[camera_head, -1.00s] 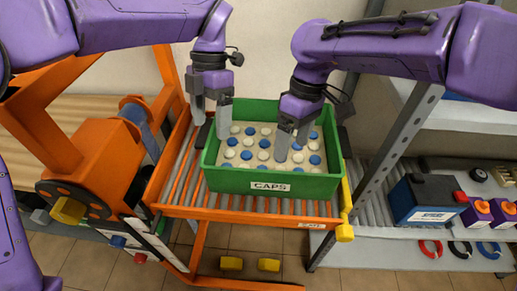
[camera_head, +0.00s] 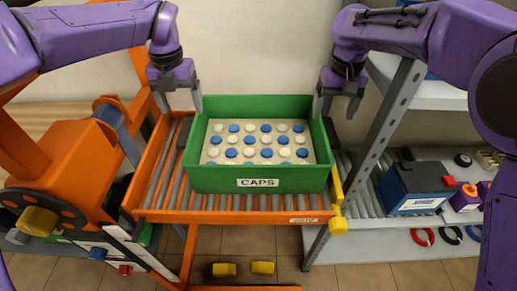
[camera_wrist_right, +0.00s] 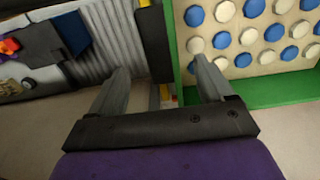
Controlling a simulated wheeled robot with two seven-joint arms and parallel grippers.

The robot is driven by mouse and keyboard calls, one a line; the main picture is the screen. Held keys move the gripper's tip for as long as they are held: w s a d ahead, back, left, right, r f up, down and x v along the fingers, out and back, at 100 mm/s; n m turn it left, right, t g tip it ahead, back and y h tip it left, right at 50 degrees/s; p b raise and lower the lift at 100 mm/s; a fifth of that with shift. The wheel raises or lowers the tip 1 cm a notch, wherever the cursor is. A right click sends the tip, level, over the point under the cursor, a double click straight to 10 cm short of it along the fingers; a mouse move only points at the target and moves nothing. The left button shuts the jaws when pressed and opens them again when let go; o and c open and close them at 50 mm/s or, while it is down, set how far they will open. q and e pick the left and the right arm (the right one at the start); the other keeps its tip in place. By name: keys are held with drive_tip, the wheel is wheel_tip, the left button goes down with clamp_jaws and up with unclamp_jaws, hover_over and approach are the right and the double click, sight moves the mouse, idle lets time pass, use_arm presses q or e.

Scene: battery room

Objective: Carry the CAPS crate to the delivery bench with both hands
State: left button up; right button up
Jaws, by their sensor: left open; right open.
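The green CAPS crate (camera_head: 215,180) sits on the orange-framed roller stand, its white label facing me and its tray full of blue and white caps. My left gripper (camera_head: 178,100) is open at the crate's far left corner, one finger by the left rim and the other outside. My right gripper (camera_head: 336,104) is open at the far right corner. In the right wrist view its spread fingers (camera_wrist_right: 160,78) straddle the crate's green side wall (camera_wrist_right: 179,60), one overlapping the cap side and one outside. Contact with the wall cannot be told.
The roller stand (camera_head: 230,210) has a yellow end piece (camera_head: 338,190) at right. An orange machine (camera_head: 65,165) stands close at left. A grey metal shelf post (camera_head: 385,125) and a shelf with a dark blue battery (camera_head: 415,188) are close at right. Tiled floor shows below.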

sight(188, 130)
use_arm(q)
wheel_tip(188, 130, down, 10)
drive_tip(key=shift+f, duration=0.25)
use_arm(e)
wheel_tip(188, 130, down, 10)
drive_tip(key=shift+f, duration=0.25)
use_arm(q)
clamp_jaws()
use_arm(e)
clamp_jaws()
use_arm(q)
drive_tip(key=shift+r, duration=0.1)
use_arm(e)
drive_tip(key=shift+r, duration=0.1)
